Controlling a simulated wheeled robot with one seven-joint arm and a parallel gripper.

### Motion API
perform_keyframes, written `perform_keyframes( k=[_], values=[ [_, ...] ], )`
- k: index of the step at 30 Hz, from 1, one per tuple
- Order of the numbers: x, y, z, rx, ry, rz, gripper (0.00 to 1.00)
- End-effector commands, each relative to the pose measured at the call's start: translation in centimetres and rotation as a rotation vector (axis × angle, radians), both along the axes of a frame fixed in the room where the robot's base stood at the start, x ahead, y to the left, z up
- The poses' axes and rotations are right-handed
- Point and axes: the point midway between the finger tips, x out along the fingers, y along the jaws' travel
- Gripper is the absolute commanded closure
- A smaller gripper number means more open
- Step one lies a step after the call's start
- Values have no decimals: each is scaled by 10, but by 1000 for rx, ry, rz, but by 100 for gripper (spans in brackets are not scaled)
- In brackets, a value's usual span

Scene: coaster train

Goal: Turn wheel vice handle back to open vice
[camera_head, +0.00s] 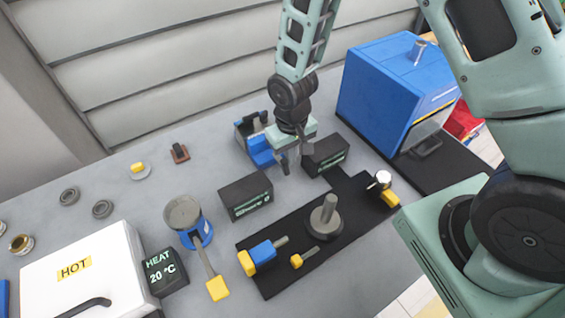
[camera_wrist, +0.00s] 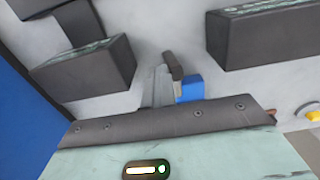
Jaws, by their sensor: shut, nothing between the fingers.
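The vice (camera_head: 262,151) is a blue block with dark grey jaws on the far side of the bench in the head view. My gripper (camera_head: 284,164) is shut and empty, pointing down right beside the vice and covering part of it. In the wrist view its grey fingers (camera_wrist: 158,88) stand next to a small blue part of the vice (camera_wrist: 190,88) and a dark piece. The wheel handle cannot be made out clearly; my gripper may hide it. I cannot tell whether the fingers touch the vice.
Two dark display boxes (camera_head: 246,196) (camera_head: 325,155) stand close to the gripper on either side. A black fixture board (camera_head: 278,279) lies in front. A blue machine (camera_head: 385,90) stands at right, a white HOT box (camera_head: 85,276) at left. The bench's back left is mostly open.

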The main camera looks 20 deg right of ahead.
Motion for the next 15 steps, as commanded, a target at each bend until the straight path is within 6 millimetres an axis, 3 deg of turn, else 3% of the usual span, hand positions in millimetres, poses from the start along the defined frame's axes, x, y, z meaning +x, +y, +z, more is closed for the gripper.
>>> perform_keyframes(
  k=[9,15],
  values=[
    [-2,7,1,5,0,6,100],
    [-2,7,13,5,0,6,100]
  ],
)
